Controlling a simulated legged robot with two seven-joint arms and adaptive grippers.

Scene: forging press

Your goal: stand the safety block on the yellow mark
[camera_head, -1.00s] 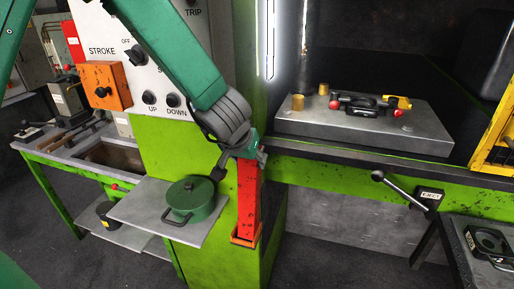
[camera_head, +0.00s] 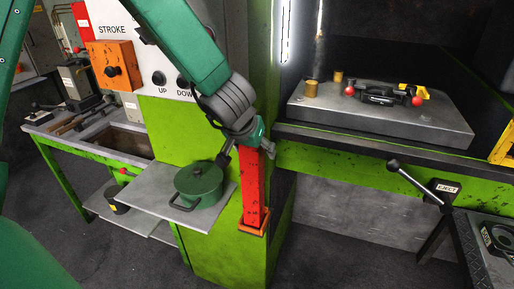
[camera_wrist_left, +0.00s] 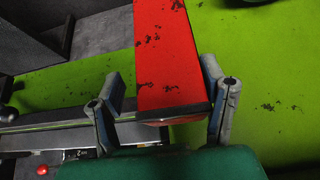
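The safety block is a red, scuffed upright post (camera_head: 256,190) standing in an orange holder (camera_head: 254,221) on the green press frame. My left gripper (camera_head: 262,146) is at the top of the block in the head view. In the left wrist view the red block (camera_wrist_left: 170,60) lies between the two fingers of the left gripper (camera_wrist_left: 163,85). The fingers are spread, with a clear gap to the block on the left side and a smaller one on the right. I cannot make out a yellow mark on the press bed. My right gripper is not in view.
A grey die plate (camera_head: 380,117) on the press bed carries brass pins and a black clamp with red knobs. A green pot (camera_head: 199,184) sits on a shelf (camera_head: 150,199) left of the block. An eject lever (camera_head: 414,181) sticks out at the right.

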